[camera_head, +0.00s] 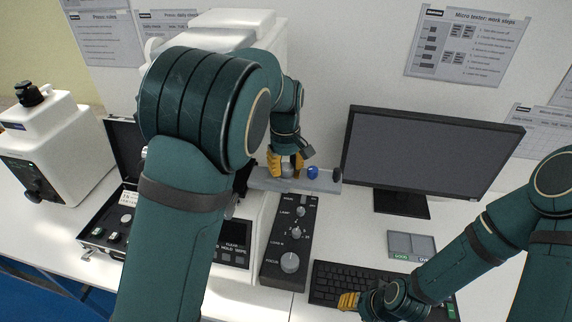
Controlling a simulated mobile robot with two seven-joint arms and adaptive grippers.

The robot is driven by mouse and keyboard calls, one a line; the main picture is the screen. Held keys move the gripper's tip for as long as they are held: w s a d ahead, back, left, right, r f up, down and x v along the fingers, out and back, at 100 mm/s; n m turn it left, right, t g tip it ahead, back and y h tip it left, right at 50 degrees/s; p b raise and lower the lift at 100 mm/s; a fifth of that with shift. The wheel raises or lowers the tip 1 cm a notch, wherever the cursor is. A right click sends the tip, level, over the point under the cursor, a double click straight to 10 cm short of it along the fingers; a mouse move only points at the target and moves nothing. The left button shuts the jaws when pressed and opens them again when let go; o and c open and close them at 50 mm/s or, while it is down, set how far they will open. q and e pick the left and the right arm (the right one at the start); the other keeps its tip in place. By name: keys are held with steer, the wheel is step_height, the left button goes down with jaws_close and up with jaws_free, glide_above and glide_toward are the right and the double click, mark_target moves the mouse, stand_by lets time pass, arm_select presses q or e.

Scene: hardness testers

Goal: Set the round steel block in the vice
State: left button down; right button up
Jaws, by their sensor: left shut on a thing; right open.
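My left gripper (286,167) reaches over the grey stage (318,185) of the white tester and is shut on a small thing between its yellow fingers. The held thing is mostly hidden by the fingers and looks greyish; I take it to be the round steel block, but cannot see its full shape. A vice cannot be made out clearly; the fingers and my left arm cover that part of the stage. A blue knob (313,173) sits just right of the fingers. My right gripper (347,301) is open and empty over the left end of the keyboard.
A control box with knobs (290,240) stands in front of the stage. A monitor (430,150) stands to the right, with a grey two-part tray (411,246) before it. A keyboard (335,278) lies in front. An open black case (100,235) lies at left.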

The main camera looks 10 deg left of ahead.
arm_select(q)
steer(key=shift+f, duration=0.15)
steer(key=c, duration=0.6)
jaws_free()
step_height(320, 180, up, 12)
steer(key=shift+a, duration=0.1)
stand_by(0.4)
